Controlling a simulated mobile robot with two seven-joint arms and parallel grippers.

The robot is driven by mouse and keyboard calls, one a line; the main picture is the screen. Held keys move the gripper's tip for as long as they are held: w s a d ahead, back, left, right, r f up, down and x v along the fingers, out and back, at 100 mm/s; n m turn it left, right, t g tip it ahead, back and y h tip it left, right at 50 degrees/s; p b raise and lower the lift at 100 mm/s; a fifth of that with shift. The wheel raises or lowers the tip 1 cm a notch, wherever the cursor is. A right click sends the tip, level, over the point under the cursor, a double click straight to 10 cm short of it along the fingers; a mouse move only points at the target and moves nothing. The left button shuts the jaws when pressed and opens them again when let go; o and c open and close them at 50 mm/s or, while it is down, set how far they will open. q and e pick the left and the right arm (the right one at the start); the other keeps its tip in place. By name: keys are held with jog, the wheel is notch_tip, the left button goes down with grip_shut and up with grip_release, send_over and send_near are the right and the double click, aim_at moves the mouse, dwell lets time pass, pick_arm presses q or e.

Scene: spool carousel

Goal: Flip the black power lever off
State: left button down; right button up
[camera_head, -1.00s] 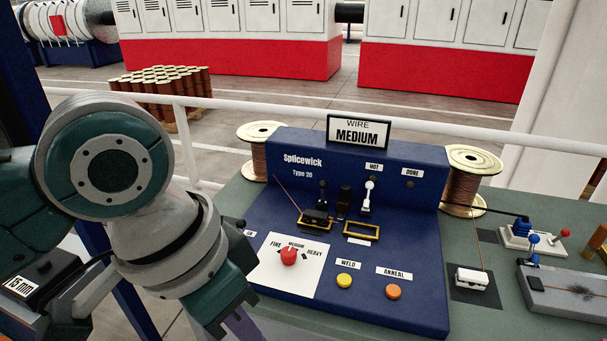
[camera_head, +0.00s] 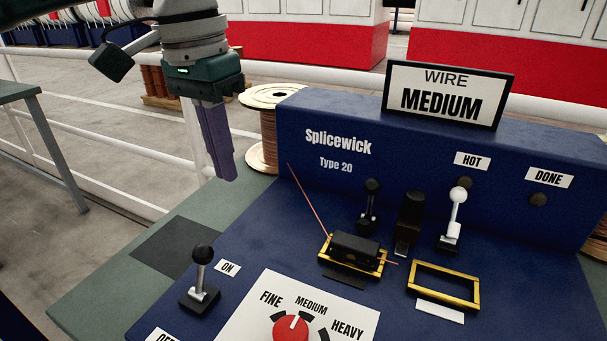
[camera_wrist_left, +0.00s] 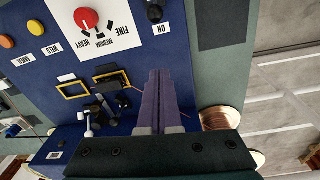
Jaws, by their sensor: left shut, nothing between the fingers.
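The black power lever (camera_head: 201,272) stands at the left of the blue Splicewick panel, its black ball knob up, between the ON label (camera_head: 228,268) and a partly cut-off OFF label (camera_head: 161,335). Its knob also shows at the top edge of the left wrist view (camera_wrist_left: 154,13). My left gripper (camera_head: 226,178) is shut and empty, its purple fingers pointing down above the panel's back left, beyond the lever and not touching it. In the left wrist view the shut fingers (camera_wrist_left: 160,74) lie over the blue panel. My right gripper is not in view.
A wire spool (camera_head: 263,125) stands just behind my left gripper. A black lever (camera_head: 370,205), a white lever (camera_head: 455,220) and yellow frames (camera_head: 443,285) stand right of the power lever. The red dial (camera_head: 290,328) is in front. The space above the panel's left is free.

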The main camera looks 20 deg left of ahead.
aim_at(200, 273)
pick_arm(q)
jog(key=shift+s, duration=0.2)
jog(key=f, duration=0.7)
jog(key=f+b, duration=0.1)
jog(key=f, duration=0.2)
jog(key=shift+w+d+f, duration=0.25)
jog(key=shift+d+f, duration=0.05)
jog(key=shift+s+a+r+p, duration=0.3)
jog(key=shift+s+r+p, duration=0.55)
jog(key=shift+p, duration=0.35)
jog(key=shift+s+a+p, duration=0.1)
jog(key=shift+s+p, duration=0.45)
jog(key=shift+s, duration=0.45)
